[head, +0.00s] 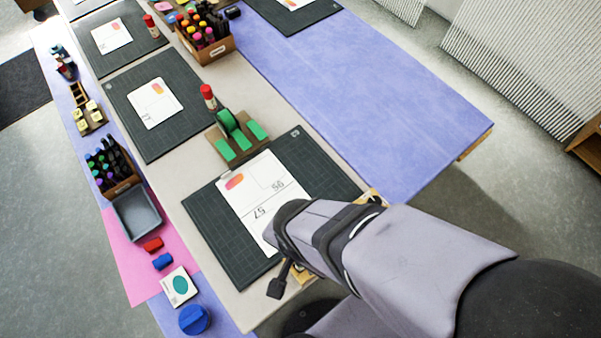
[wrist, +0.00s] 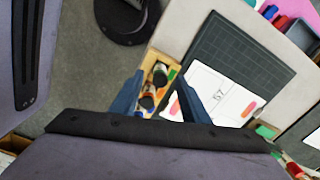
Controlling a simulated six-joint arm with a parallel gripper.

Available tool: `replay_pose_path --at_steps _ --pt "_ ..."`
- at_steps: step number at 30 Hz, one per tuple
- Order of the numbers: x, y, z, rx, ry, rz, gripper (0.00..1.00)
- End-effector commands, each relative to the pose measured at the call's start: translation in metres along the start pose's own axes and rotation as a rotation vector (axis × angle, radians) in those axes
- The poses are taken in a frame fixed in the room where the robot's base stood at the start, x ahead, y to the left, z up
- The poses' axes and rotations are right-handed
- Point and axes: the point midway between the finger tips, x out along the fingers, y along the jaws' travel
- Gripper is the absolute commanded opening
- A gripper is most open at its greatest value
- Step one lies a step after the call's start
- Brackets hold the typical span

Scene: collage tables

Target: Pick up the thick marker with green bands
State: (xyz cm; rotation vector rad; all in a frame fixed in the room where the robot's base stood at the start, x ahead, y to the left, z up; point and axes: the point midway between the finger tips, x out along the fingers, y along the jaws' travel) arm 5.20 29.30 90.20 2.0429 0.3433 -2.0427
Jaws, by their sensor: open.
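In the wrist view, a narrow wooden tray (wrist: 176,58) holds thick dark markers, one farther off (wrist: 160,75) and one nearer (wrist: 147,98). A small green patch (wrist: 172,74) shows beside the farther marker. The bands are too small to tell which marker has green ones. My gripper (wrist: 160,77) is open, its two blue fingers apart on either side of the view of the tray. It appears above the tray and holds nothing. In the head view my arm covers most of the tray; one end (head: 371,196) shows.
A dark cutting mat (head: 205,215) with a white card (head: 250,190) lies beside the tray. Boxes of markers stand at left (head: 118,180) and back (head: 212,50). The purple table (head: 380,95) is mostly clear.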

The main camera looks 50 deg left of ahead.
Motion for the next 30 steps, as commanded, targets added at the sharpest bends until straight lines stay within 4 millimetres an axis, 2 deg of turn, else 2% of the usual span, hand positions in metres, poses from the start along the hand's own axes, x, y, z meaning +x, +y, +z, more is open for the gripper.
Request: replay_pose_path --at_steps 15,25,26,30 --pt "0.046 0.001 -0.003 0.000 -0.001 0.004 0.42" --pt "0.050 0.000 -0.003 0.000 0.000 0.001 0.42" --pt "0.050 0.000 -0.003 0.000 0.000 0.001 0.39" --pt "0.050 0.000 -0.003 0.000 0.000 0.001 0.06"
